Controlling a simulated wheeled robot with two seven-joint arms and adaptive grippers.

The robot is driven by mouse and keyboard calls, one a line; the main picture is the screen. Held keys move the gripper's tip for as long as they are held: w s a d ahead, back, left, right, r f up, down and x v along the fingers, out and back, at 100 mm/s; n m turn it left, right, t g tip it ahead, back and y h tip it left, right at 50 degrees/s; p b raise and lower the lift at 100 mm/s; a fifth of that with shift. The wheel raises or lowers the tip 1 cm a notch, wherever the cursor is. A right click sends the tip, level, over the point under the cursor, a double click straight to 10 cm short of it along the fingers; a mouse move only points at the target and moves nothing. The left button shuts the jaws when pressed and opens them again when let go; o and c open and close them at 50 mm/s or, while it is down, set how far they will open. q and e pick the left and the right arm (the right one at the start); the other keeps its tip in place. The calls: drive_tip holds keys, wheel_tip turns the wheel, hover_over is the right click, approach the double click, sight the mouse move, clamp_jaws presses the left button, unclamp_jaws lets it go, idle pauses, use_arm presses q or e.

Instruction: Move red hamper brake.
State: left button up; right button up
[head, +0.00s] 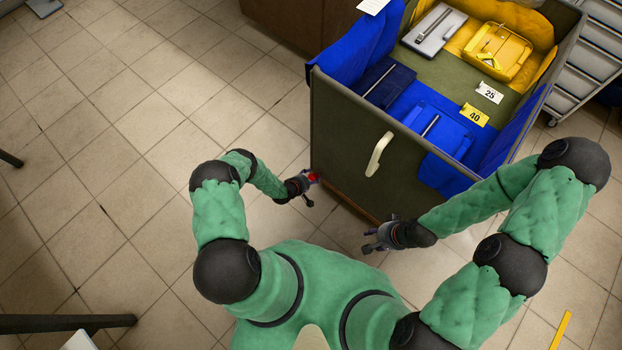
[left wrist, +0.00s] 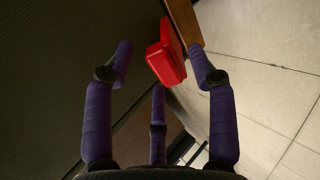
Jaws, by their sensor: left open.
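The red brake (head: 314,177) is at the lower near-left corner of the large dark green hamper (head: 342,125). In the left wrist view the red brake (left wrist: 165,60) is a blocky lever beside a wooden base edge (left wrist: 184,20). My left gripper (head: 306,186) is beside the brake. In its wrist view the purple fingers of my left gripper (left wrist: 160,56) are spread open, with the brake between the two upper fingers. I cannot tell whether they touch it. My right gripper (head: 370,241) is in front of the hamper's near wall, with its fingers apart and empty.
The hamper has a cream handle (head: 378,154) on its near wall. A grey drawer unit (head: 592,62) stands at the right. The tiled floor (head: 120,120) at the left is mostly clear.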

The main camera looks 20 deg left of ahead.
use_arm(q)
clamp_jaws()
drive_tip(key=shift+s+a+f+t+h, duration=0.2)
drive_tip(key=shift+s+f+t+h, duration=0.3)
drive_tip(key=shift+t, duration=0.5)
drive_tip(key=shift+s+a+f+t+h, duration=0.25)
drive_tip(key=shift+f+t, duration=0.3)
drive_tip(key=shift+t, duration=0.45)
unclamp_jaws()
drive_tip(key=shift+s+d, duration=0.1)
drive_tip(key=shift+s, duration=0.1)
